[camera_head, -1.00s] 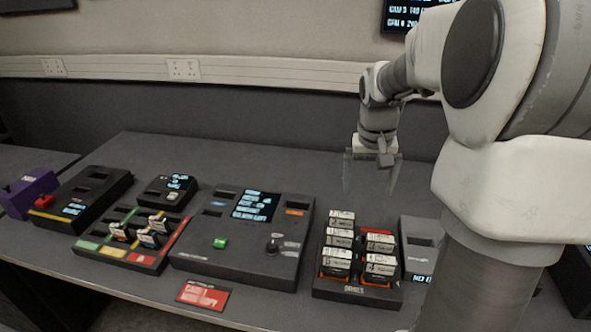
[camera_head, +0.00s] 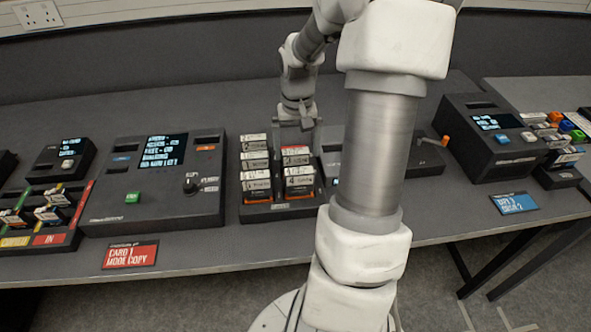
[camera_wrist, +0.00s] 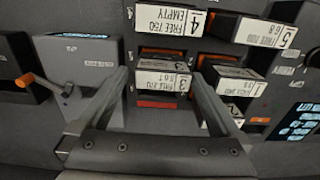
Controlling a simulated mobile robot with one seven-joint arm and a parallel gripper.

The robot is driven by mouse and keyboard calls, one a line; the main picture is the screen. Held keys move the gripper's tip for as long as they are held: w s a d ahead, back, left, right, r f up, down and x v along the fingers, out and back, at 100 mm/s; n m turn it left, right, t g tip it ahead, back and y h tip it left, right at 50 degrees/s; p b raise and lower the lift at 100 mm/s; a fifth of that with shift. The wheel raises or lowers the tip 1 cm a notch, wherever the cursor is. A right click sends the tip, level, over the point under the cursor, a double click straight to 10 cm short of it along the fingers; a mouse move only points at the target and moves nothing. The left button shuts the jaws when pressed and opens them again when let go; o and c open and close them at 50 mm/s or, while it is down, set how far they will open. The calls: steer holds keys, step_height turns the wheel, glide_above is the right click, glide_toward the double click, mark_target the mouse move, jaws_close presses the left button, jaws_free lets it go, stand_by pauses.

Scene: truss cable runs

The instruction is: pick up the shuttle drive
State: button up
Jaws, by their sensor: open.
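A dark drive rack (camera_head: 281,209) holds two columns of drives with white labels. I cannot tell which one is the shuttle drive. In the wrist view, a drive labelled 3 (camera_wrist: 163,77) lies between my finger tips, with a red strip (camera_wrist: 158,103) closer to the palm. Drives labelled 4 and EMPTY (camera_wrist: 167,20), 5 (camera_wrist: 255,30) and 1 (camera_wrist: 240,84) are around it. My gripper (camera_wrist: 160,76) is open and empty. In the head view, my gripper (camera_head: 301,138) hangs over the far side of the rack, its fingers partly hard to see.
A console with a screen and green button (camera_head: 132,198) stands left of the rack. A grey unit with an orange lever (camera_head: 445,140) is to the right, also in the wrist view (camera_wrist: 38,80). My arm hides part of the table there.

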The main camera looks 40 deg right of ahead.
mark_target(296, 164)
steer(key=shift+w+a+f+b, duration=0.1)
steer(key=shift+f+b, duration=0.55)
steer(key=shift+f, duration=2.15)
steer(key=shift+r, duration=0.1)
steer(key=c, duration=1.5)
step_height(296, 164, up, 5)
steer(key=shift+f+p, duration=0.15)
steer(key=shift+p, duration=0.55)
steer(key=d+r+p, duration=0.2)
steer(key=d+p, duration=0.3)
steer(key=d+r+p, duration=0.2)
steer(key=d+p, duration=0.2)
steer(key=d, duration=0.1)
steer(key=d+r+p, duration=0.2)
steer(key=d+p, duration=0.3)
steer(key=shift+w+r+p, duration=0.25)
steer(key=shift+w+p, duration=0.1)
